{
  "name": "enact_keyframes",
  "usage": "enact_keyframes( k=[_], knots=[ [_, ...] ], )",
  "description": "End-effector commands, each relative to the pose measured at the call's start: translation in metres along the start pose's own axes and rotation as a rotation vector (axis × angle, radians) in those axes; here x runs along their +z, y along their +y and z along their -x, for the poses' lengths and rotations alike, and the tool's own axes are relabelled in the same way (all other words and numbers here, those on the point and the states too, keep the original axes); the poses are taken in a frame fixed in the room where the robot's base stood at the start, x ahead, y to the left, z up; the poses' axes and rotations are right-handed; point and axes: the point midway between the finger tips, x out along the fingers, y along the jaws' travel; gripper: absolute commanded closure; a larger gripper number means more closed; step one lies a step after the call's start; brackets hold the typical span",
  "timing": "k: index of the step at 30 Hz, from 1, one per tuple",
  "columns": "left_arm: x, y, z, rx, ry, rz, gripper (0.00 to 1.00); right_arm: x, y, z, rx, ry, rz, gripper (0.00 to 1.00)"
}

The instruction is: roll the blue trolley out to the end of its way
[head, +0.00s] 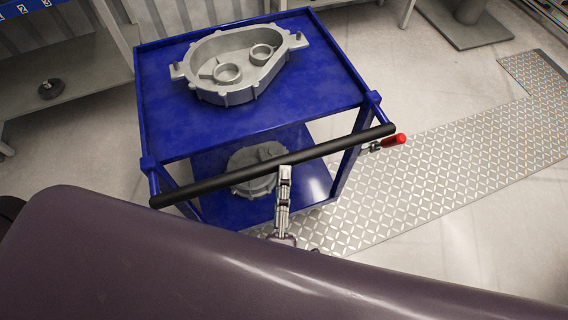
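The blue trolley (180,125) stands at the picture's centre, with a top deck and a lower deck (215,207). Its black handle bar (225,180) runs slantwise along the near side. My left gripper (285,172) is at the middle of the bar, with its fingertips at the bar's lower edge. The bar hides the tips, so I cannot tell whether the fingers are closed around it. A grey metal housing (215,92) sits on the top deck, and a round metal part (250,180) lies on the lower deck. My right gripper is not in view.
A red-handled lever (393,141) sticks out at the handle's right end. A metal tread-plate strip (450,165) runs over the floor to the right and looks clear. A grey shelf (75,75) with a small dark part stands left. A post with a base plate (468,30) stands back right.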

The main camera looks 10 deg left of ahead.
Motion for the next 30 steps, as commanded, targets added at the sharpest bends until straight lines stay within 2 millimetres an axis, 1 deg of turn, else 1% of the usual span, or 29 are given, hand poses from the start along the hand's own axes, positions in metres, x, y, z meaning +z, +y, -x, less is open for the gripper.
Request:
enact_keyframes(
  k=[1, 3, 8, 26, 28, 29, 30],
  knots=[
    [0.001, -0.001, 0.010, -0.003, -0.003, -0.001, 0.60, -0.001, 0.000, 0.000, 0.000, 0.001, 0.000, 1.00],
    [0.001, -0.001, 0.019, -0.002, -0.003, -0.002, 0.60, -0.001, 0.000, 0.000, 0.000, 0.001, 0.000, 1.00],
    [0.000, 0.000, 0.032, 0.000, -0.001, -0.001, 0.60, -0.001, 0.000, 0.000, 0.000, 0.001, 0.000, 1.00],
    [0.001, 0.000, 0.034, 0.000, -0.002, -0.002, 0.60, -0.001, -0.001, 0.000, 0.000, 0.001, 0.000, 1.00],
    [0.004, -0.006, 0.034, -0.008, -0.023, -0.021, 0.60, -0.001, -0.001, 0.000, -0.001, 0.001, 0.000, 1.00],
    [0.008, -0.012, 0.035, -0.016, -0.042, -0.039, 0.60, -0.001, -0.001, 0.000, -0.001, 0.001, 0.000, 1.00],
    [0.015, -0.023, 0.037, -0.030, -0.077, -0.073, 0.60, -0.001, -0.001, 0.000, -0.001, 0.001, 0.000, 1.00]
  ],
)
